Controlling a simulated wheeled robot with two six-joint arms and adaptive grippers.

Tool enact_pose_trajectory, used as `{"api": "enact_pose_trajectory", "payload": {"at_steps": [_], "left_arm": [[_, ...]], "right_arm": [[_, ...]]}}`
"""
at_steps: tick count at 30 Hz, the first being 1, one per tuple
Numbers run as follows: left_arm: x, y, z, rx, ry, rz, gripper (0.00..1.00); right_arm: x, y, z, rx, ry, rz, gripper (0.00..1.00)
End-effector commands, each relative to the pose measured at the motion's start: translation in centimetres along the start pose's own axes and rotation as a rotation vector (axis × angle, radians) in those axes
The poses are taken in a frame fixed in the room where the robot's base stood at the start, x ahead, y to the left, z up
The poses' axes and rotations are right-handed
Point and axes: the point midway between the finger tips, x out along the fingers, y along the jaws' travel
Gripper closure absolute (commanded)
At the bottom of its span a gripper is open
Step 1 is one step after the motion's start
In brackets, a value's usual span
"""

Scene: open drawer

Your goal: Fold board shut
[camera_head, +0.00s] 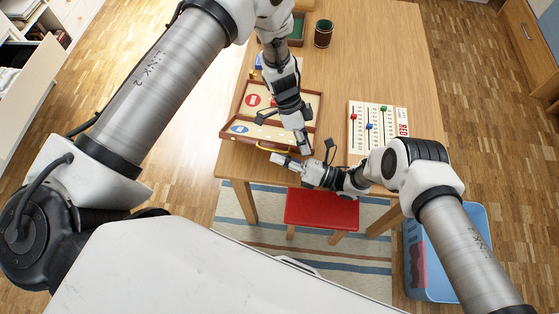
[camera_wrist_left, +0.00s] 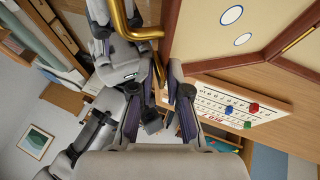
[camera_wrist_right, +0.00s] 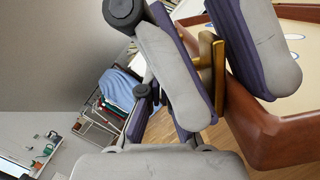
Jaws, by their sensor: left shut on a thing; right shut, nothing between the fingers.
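The folding board (camera_head: 229,137) is a wooden case with brown rims and a cream inside, open near the table's front edge. A red and a blue round mark show inside; its corner shows in the right wrist view (camera_wrist_right: 272,135). A brass handle (camera_head: 270,149) is on its front side. My left gripper (camera_head: 305,150) is shut on the handle, whose bar (camera_wrist_right: 206,55) shows between its fingers in the right wrist view. My left arm hides part of the board.
A white scoreboard (camera_head: 390,120) with coloured pegs lies to the right on the table (camera_head: 375,45). A red stool (camera_head: 322,210) is below the front edge; a blue bin (camera_head: 440,285) is at right.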

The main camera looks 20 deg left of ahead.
Motion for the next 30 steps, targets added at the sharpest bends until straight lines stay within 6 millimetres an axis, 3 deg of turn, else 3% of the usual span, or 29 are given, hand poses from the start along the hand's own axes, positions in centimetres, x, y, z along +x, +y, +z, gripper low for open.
{"api": "enact_pose_trajectory", "payload": {"at_steps": [5, 6, 7, 19, 23, 30], "left_arm": [[0.6, 0.5, 0.3, -0.006, -0.005, 0.014, 1.0], [0.6, 0.5, 0.4, -0.006, -0.005, 0.015, 0.78], [0.6, 0.5, 0.4, -0.006, -0.005, 0.015, 0.7], [0.1, 0.4, 0.4, -0.006, -0.005, 0.013, 0.7], [-1.9, 0.3, 0.3, -0.005, -0.002, 0.009, 0.7], [-8.1, 0.2, 0.2, -0.003, 0.0, 0.006, 0.7]], "right_arm": [[0.1, 0.0, 0.7, -0.012, -0.01, 0.007, 1.0], [0.1, 0.0, 0.7, -0.013, -0.01, 0.007, 1.0], [0.1, 0.0, 0.7, -0.013, -0.011, 0.006, 1.0], [0.0, -0.1, 0.6, -0.012, -0.01, 0.004, 1.0], [0.0, 0.0, 0.5, -0.01, -0.009, 0.004, 1.0], [0.1, 0.0, 0.4, -0.009, -0.007, 0.004, 1.0]]}}
